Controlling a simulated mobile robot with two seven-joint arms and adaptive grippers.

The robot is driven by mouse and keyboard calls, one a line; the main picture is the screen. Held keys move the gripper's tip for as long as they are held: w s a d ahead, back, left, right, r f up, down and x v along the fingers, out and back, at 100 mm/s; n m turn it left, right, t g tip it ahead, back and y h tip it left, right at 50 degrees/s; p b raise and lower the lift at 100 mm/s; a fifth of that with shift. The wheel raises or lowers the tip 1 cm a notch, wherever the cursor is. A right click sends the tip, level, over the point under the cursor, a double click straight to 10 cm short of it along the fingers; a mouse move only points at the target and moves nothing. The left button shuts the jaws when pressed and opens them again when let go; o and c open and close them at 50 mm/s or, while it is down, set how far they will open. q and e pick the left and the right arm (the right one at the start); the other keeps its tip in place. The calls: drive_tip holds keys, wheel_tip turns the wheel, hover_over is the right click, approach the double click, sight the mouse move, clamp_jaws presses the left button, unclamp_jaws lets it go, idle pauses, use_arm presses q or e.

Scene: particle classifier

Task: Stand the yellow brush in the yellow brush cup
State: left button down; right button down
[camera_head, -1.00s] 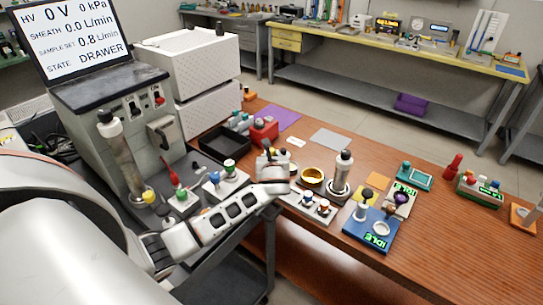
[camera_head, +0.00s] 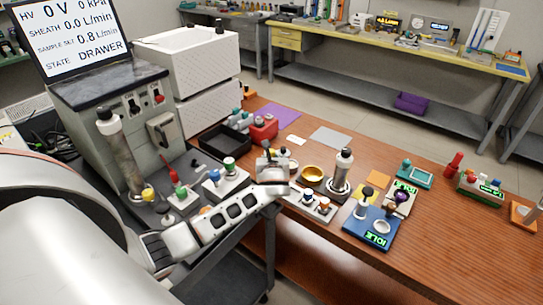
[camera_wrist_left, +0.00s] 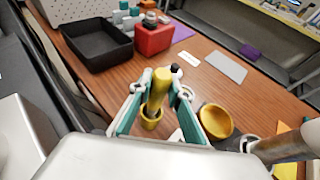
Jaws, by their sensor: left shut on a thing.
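The yellow brush (camera_wrist_left: 161,78) stands roughly upright between the teal-padded fingers of my left gripper (camera_wrist_left: 158,92), which is shut on it. Its darker lower part points down to the yellow brush cup (camera_wrist_left: 151,123), a small yellow ring just below the fingers. The brush's lower end lies at or inside the cup's opening; I cannot tell how deep it reaches. In the head view my left gripper (camera_head: 270,172) is over the table's near left part, and it hides the brush and cup. My right gripper is not in view.
A golden dish (camera_head: 312,174) and a metal cylinder (camera_head: 342,172) stand close right of the gripper. A black tray (camera_head: 222,144) and a red block (camera_head: 264,128) lie behind it. A grey mat (camera_head: 330,138) lies farther back. The table's right part has free room.

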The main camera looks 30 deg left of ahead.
use_arm(q)
drive_tip(key=shift+f+b, duration=0.65)
drive_tip(key=shift+f, duration=0.8)
drive_tip(key=c, duration=1.8)
unclamp_jaws()
drive_tip(key=shift+s+f, duration=0.1)
